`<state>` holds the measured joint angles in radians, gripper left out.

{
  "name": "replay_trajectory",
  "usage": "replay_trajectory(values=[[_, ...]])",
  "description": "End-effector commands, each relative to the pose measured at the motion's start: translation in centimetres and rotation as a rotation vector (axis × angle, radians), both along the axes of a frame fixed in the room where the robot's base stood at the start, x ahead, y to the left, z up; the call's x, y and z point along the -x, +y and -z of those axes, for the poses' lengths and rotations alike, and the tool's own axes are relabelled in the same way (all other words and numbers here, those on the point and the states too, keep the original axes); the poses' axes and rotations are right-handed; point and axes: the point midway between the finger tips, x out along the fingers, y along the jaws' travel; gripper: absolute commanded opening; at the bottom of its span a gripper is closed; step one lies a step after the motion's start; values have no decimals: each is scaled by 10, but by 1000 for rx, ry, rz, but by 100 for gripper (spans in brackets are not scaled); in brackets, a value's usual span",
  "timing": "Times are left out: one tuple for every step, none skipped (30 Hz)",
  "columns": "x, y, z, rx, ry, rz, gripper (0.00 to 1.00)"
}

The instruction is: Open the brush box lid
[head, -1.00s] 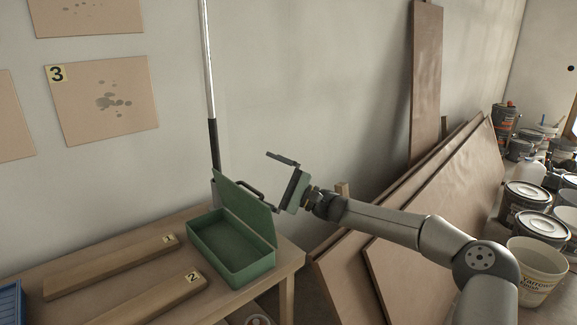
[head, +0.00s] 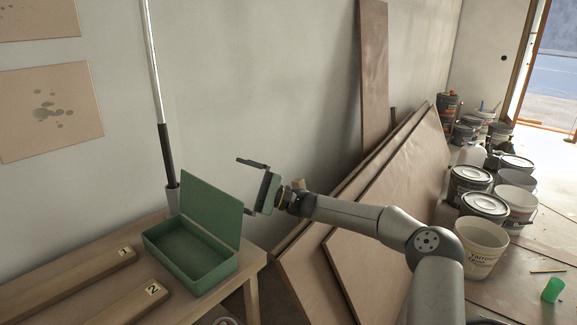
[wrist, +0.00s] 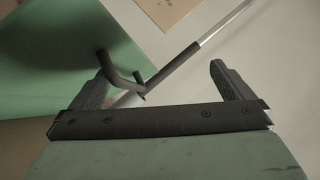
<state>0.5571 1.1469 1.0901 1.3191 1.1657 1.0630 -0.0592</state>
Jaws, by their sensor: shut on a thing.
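The green brush box (head: 190,262) stands on the wooden table with its inside showing. Its lid (head: 212,208) stands raised, about upright, along the far side; it also shows in the wrist view (wrist: 75,45). My gripper (head: 252,186) is at the right end of the lid, behind its edge. In the wrist view my gripper (wrist: 162,85) has its fingers well apart. The dark lid handle (wrist: 118,70) lies between them, close to the left finger, and my gripper is shut on it. The handle is hidden in the head view.
Two numbered wooden bars (head: 120,305) lie left of the box on the table (head: 258,258). A pole (head: 166,155) stands behind the box against the wall. Brown boards (head: 330,262) lean at the right, near my arm. Buckets (head: 481,247) stand farther right.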

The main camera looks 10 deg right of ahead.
Motion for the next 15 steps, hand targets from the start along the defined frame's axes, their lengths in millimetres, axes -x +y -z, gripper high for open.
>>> replay_trajectory(values=[[-6,-24,-35,-51,-22,18,82],[-7,-26,-35,-51,-22,18,82],[-8,-29,-35,-51,-22,18,82],[-9,-31,-35,-52,-22,18,82],[-10,-33,-35,-52,-22,18,82],[-11,-36,-35,-51,-21,19,82],[-12,-38,-35,-51,-21,19,82],[-12,-40,-35,-51,-21,19,82],[-13,-42,-35,-52,-22,18,82],[-14,-44,-35,-51,-22,17,82],[-15,-46,-35,-51,-22,18,82],[-16,-48,-35,-52,-22,18,82],[-17,-50,-35,-52,-22,18,82],[-17,-53,-36,-51,-22,19,82],[-18,-55,-35,-50,-23,18,82]])
